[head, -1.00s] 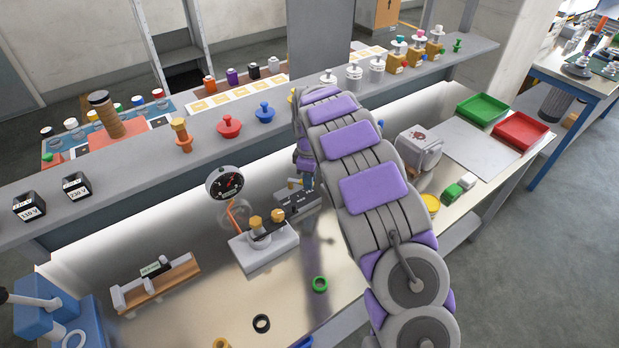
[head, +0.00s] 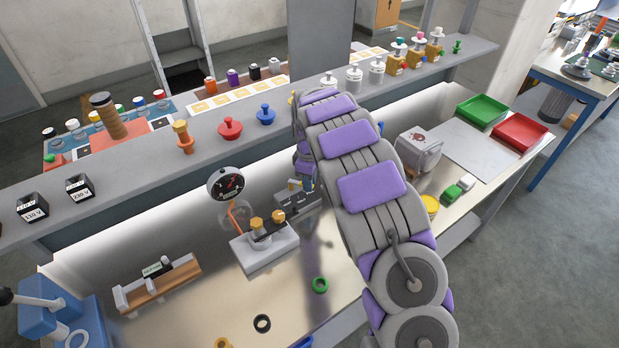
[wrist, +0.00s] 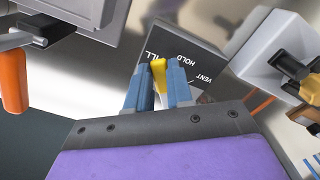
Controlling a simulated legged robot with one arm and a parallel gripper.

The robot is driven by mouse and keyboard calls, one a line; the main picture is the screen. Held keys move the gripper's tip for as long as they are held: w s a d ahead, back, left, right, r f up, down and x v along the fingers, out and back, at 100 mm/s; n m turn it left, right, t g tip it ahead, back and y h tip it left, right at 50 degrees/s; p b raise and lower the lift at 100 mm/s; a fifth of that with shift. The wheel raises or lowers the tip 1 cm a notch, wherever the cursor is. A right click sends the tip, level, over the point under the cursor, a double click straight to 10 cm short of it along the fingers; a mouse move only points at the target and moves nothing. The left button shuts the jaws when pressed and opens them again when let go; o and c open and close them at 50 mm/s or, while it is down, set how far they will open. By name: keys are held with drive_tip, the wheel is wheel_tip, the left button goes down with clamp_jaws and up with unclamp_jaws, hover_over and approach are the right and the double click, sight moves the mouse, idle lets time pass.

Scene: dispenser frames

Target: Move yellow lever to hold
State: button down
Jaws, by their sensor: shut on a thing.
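The yellow lever (wrist: 159,72) stands between the two blue fingertips of my gripper (wrist: 160,88) in the wrist view. The fingers are shut on it. The lever sits on a dark plate (wrist: 208,63) marked with a partly covered word ending in "ILL", then HOLD and VENT. The lever's visible end is beside "ILL", to the left of HOLD. Its lower part is hidden by the fingers. In the head view, the dark block (head: 297,204) lies below my gripper, and my arm hides much of that area.
A grey block with brass fittings (head: 266,248) and a round gauge (head: 226,184) stand just left of the dark block. A shelf (head: 330,100) with knobs and bottles runs behind. A green ring (head: 320,285) lies on the bench in front.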

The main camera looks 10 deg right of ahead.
drive_tip(key=m+p, duration=0.1)
drive_tip(key=s+a+m+p, duration=0.1)
drive_tip(key=m+p, duration=0.1)
drive_tip(key=shift+s+a+r+m, duration=0.2)
drive_tip(key=shift+s+m, duration=0.05)
drive_tip(key=shift+m, duration=0.05)
drive_tip(key=shift+s+a+f+m+p, duration=0.15)
drive_tip(key=shift+a+m+p, duration=0.15)
drive_tip(key=shift+m, duration=0.25)
drive_tip(key=shift+s+a+r+m+p, duration=0.1)
drive_tip(key=shift+a+m+p, duration=0.05)
drive_tip(key=shift+m+p, duration=0.3)
drive_tip(key=shift+s+a+f+m+p, duration=0.15)
drive_tip(key=shift+a+m+p, duration=0.1)
drive_tip(key=shift+m, duration=0.35)
drive_tip(key=c, duration=1)
unclamp_jaws()
drive_tip(key=shift+r, duration=0.1)
wheel_tip(320, 180, up, 17)
drive_tip(key=p, duration=0.2)
drive_tip(key=shift+a+r, duration=0.1)
